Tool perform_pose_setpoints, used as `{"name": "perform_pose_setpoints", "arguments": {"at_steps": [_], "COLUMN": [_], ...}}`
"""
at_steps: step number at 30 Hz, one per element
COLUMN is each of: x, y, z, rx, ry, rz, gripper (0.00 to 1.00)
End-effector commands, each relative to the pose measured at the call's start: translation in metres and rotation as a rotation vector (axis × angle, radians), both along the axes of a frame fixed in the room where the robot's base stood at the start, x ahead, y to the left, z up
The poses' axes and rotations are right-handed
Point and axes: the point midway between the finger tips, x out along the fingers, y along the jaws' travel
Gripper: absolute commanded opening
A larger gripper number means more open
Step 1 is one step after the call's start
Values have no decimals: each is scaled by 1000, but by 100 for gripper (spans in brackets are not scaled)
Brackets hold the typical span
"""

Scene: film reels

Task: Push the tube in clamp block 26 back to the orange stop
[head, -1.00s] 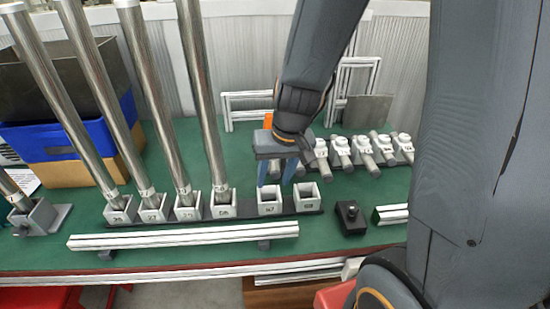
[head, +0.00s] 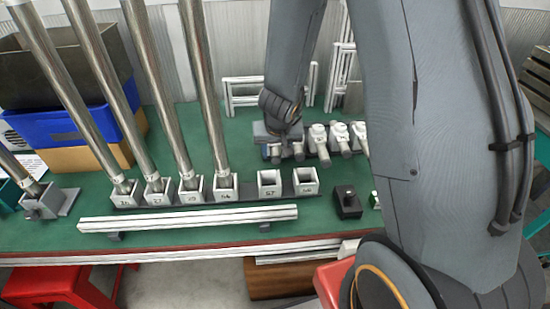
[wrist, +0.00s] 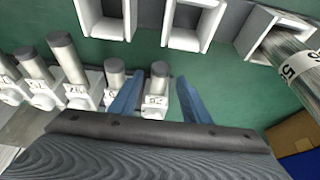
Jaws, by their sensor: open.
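A short grey tube (wrist: 160,72) stands out of a white clamp block (wrist: 154,105) in the wrist view. The block's label is turned over and looks like 26, but it is too small to be sure. My gripper (wrist: 160,80) is open, with one blue finger on each side of this tube and visible gaps to it. In the head view my gripper (head: 287,154) is at the left end of the clamp block row and hides this block. The orange stop is not visible now.
More clamp blocks with tubes (head: 319,140) stand close beside my gripper. White square sockets (head: 269,184) lie in front, two empty and several holding tall steel tubes (head: 213,110). A black block (head: 346,203) and a long white rail (head: 188,217) are nearer the front edge.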

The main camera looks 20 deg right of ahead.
Motion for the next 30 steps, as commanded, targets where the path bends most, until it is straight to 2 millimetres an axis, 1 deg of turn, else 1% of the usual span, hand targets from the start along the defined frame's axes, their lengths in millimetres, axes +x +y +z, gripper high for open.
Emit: {"name": "perform_pose_setpoints", "arguments": {"at_steps": [1,6,17,18,20,21,25,26,30], "x": [3,7,8,8,8,8,8,8,9], "y": [-1,-1,-2,-2,-2,-2,-1,-1,-1], "z": [-8,-18,-20,-20,-20,-20,-20,-20,-20], "rx": [0,0,0,0,0,1,1,1,1], "ry": [0,0,0,0,0,0,0,0,0], "rz": [1,1,0,0,0,0,0,0,0], "gripper": [43,43,43,41,31,24,2,0,0]}}
